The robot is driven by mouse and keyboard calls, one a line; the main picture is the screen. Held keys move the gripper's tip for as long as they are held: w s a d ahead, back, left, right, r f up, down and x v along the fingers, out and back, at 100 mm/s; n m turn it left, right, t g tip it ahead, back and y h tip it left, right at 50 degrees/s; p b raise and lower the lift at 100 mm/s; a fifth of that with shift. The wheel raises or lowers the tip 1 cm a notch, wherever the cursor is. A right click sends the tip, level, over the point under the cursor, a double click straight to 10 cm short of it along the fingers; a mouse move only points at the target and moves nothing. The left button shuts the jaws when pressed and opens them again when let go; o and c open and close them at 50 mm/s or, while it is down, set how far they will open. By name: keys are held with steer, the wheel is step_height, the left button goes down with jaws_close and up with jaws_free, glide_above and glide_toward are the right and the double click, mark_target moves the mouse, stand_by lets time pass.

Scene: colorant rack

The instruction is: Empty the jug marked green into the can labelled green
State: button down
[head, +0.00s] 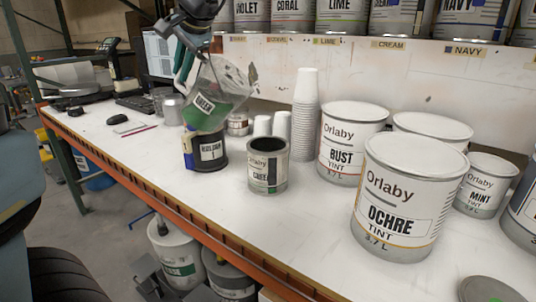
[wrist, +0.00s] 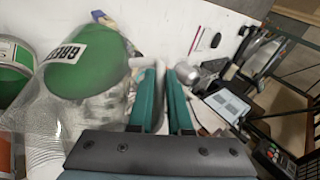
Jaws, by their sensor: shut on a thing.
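The clear jug (head: 222,84) with a "GREEN" label and green liquid hangs tilted above the bench, its wide mouth toward the right. My gripper (head: 186,62) is shut on the jug at its upper left side. In the wrist view my gripper's teal fingers (wrist: 166,82) close at the jug's handle, and the jug (wrist: 90,65) fills the left side. The open can (head: 267,172), whose partly readable label seems to say green, stands upright on the bench, lower and to the right of the jug. I see no stream of liquid between them.
A dark pot (head: 207,152) stands below the jug, left of the open can. Paper cup stacks (head: 305,105), a closed Bust can (head: 348,145) and a closed Ochre can (head: 400,200) stand to the right. Bare bench lies left, near the mouse (head: 117,120).

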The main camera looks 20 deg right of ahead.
mark_target(201, 58)
steer(key=shift+s+d+r+t+y+b, duration=0.35)
steer(key=shift+d+r+t+y+b, duration=0.05)
steer(key=shift+d+r+y+b, duration=0.1)
steer(key=shift+r, duration=0.1)
steer(key=shift+s+d+r+m+t+y+b, duration=0.25)
steer(key=shift+s+d+r+t+y+b, duration=0.1)
steer(key=shift+d+t+y, duration=0.2)
steer(key=shift+s+d+r+m+t+y+b, duration=0.25)
steer(key=shift+s+d+r+t+y, duration=0.1)
steer(key=shift+d+t+y, duration=0.15)
stand_by(2.6)
steer(key=shift+s+d+f+t+y+b, duration=0.45)
steer(key=shift+d+f+t+b, duration=0.05)
steer(key=shift+d+t+b, duration=0.1)
stand_by(3.2)
